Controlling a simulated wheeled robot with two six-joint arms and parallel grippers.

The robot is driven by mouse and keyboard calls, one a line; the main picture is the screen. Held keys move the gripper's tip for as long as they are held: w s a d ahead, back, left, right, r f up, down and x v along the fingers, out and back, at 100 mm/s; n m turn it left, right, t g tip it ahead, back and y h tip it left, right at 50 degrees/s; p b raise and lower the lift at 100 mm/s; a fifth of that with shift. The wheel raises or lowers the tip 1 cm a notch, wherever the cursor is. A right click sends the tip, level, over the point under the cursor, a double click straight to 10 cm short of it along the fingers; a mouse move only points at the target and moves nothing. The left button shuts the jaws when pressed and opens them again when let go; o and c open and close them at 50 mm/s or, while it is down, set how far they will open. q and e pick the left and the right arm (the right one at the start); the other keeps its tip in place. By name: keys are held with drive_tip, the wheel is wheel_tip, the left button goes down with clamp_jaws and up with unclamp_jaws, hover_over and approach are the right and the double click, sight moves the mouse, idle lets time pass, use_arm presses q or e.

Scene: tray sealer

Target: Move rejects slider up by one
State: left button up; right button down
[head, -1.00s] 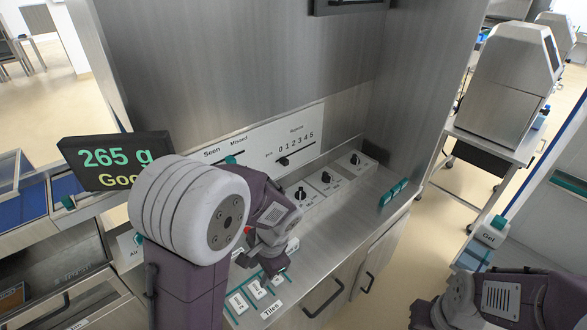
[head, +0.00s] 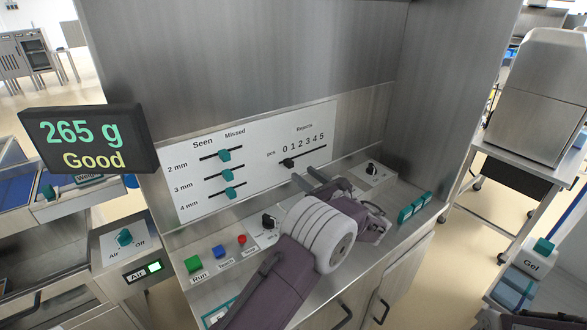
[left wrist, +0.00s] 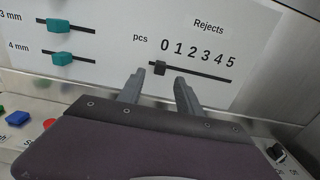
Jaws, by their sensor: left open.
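The rejects slider is a black knob (head: 288,162) on a dark horizontal slot in the white panel. It sits near the slot's left end, below the 0 of the 0 to 5 scale. My left gripper (head: 304,176) is in front of the panel, just below and right of the knob in the head view. In the left wrist view the knob (left wrist: 159,68) shows between the two fingertips (left wrist: 160,80), which are open and empty. I cannot tell whether they touch the panel. My right gripper is out of view.
Teal sliders (head: 228,175) for 2, 3 and 4 mm stand on the same panel to the left. Below are a green Run button (head: 193,264), a blue button (head: 218,252), a red button (head: 242,240) and black rotary knobs (head: 373,168). A weight display (head: 90,140) reads 265 g, Good.

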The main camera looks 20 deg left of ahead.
sight(292, 165)
use_arm(q)
drive_tip(key=x, duration=0.7)
clamp_jaws()
drive_tip(key=shift+f, duration=0.1)
idle(1.1)
